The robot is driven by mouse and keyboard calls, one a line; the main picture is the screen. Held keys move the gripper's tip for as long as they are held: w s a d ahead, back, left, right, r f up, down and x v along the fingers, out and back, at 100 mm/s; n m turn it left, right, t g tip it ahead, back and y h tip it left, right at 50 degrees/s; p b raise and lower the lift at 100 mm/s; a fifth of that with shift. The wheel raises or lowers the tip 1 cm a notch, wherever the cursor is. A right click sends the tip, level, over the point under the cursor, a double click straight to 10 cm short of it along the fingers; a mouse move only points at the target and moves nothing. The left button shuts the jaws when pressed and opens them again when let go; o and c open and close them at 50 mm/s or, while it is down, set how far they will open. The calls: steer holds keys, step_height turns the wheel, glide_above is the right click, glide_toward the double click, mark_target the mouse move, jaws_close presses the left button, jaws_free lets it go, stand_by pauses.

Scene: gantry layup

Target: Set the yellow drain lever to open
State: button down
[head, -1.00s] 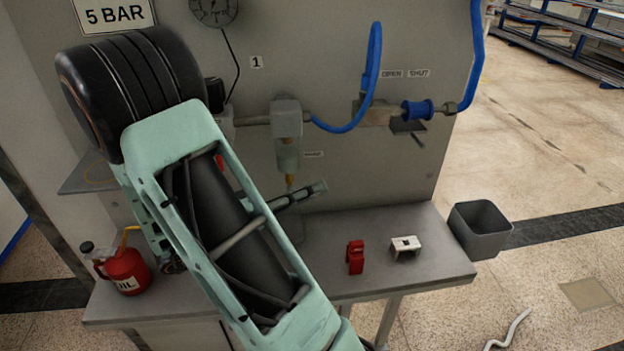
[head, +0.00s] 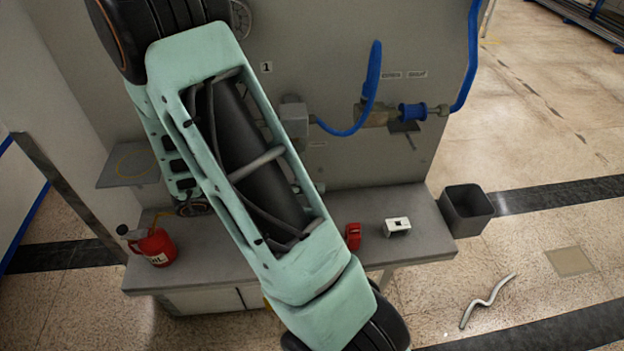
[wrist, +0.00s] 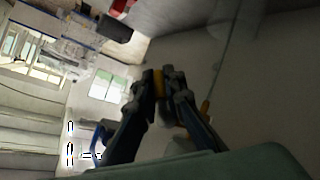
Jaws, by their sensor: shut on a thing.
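In the wrist view my gripper (wrist: 160,84) is shut with a small yellow piece, which looks like the yellow drain lever (wrist: 158,84), between its fingertips. A second orange-yellow part (wrist: 205,108) shows just right of the fingers; I cannot tell what it belongs to. In the head view my arm covers the lever, the lower part of the filter unit (head: 293,115) and my gripper. Whether the lever is at open or shut cannot be read.
On the bench (head: 425,230) stand a red oil can (head: 155,246), a red block (head: 353,236) and a white box (head: 397,227). Blue hoses (head: 372,80) run on the panel. A grey bin (head: 466,210) stands right of the bench; a bent tube (head: 487,300) lies on the floor.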

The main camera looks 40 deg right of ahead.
steer(key=shift+w+d+r, duration=0.1)
steer(key=shift+r, duration=0.15)
steer(key=c, duration=2)
jaws_free()
steer(key=shift+f, duration=0.15)
steer(key=shift+f+b, duration=0.2)
steer(key=shift+b, duration=0.4)
